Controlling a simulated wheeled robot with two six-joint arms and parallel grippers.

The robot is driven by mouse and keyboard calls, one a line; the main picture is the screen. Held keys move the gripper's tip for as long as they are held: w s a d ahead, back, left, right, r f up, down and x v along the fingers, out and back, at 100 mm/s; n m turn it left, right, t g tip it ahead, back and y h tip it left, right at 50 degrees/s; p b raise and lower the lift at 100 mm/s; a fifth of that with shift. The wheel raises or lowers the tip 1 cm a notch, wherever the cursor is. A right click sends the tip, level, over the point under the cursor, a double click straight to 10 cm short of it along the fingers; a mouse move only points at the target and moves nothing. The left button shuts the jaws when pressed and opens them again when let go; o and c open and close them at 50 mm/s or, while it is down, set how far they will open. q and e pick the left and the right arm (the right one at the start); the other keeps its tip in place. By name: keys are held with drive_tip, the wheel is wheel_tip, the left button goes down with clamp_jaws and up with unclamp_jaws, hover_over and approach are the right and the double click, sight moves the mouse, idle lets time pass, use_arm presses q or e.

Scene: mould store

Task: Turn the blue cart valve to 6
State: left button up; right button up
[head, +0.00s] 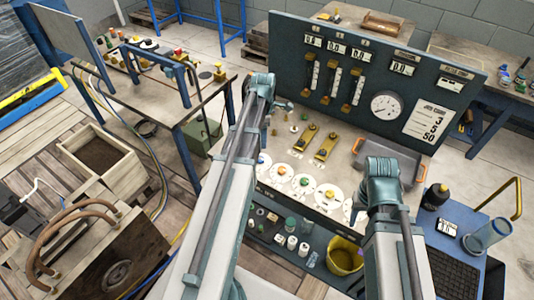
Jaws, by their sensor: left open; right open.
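A row of round white dials with coloured knobs lies along the front of the bench under the dark blue gauge panel (330,35). The leftmost dial (263,162) has a bluish knob and is partly beside my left arm. I cannot read its setting or tell for sure that it is the blue cart valve. A blue cart (445,235) stands at the right. My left gripper (284,106) is open above the bench's left edge, beyond the dials. My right gripper (385,166) is open above the bench's right part; its fingertips are mostly hidden by the wrist.
The panel carries small displays, a round gauge (387,106) and a job card (432,120). A grey tray (390,165) lies behind my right gripper. A yellow bucket (345,257) and jars stand on the lower shelf. Another bench (185,105) stands at left; a wooden box (103,160) is on the floor.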

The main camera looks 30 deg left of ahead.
sight(260, 158)
use_arm(q)
drive_tip(key=shift+w+a+n, duration=0.25)
drive_tip(key=shift+a+n, duration=0.2)
drive_tip(key=shift+a, duration=0.05)
drive_tip(key=shift+w+a+n, duration=0.2)
drive_tip(key=shift+a+n, duration=0.25)
drive_tip(key=shift+a, duration=0.05)
wheel_tip(260, 158, down, 14)
drive_tip(key=b, duration=1.3)
drive_tip(key=shift+r+b, duration=0.15)
drive_tip(key=shift+b, duration=0.25)
clamp_jaws()
